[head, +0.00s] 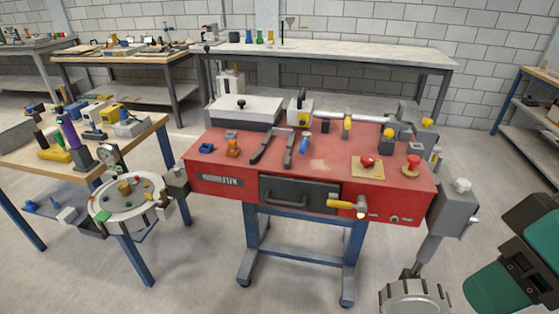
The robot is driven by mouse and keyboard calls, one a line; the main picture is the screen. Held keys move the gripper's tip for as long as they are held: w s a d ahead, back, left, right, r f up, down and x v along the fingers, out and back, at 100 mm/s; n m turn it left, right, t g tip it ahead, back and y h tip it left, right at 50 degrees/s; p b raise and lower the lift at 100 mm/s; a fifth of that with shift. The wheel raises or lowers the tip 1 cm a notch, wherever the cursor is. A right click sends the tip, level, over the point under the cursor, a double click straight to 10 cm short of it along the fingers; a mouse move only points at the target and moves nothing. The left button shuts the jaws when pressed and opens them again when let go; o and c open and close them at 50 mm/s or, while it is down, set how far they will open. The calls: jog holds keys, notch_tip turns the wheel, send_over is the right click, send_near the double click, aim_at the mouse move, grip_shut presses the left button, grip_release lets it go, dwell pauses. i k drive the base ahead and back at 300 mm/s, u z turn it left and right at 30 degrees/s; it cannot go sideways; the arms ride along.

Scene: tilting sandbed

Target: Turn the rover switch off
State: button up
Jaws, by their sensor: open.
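I cannot tell for certain which control is the rover switch. A red bench unit (225,192) stands in the middle, with several controls on its top and front. A red mushroom-shaped knob (368,161) sits on a tan plate near the top's right side. A second red knob (413,161) stands on a round tan base to its right. A yellow-handled lever (342,204) sticks out at the front face, right of a dark drawer (290,194). My gripper is not in view; a dark green part at the lower right looks like my arm.
A round tray of small pieces (128,204) is at the left, by a wooden table (25,163) with tools. A grey bracket with a toothed wheel (416,298) is at the lower right. Floor in front of the red unit is clear.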

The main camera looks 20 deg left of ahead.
aim_at(368, 161)
jog(key=k, duration=0.55)
jog(key=u, duration=0.4)
jog(key=i, duration=1.5)
jog(key=z, duration=0.3)
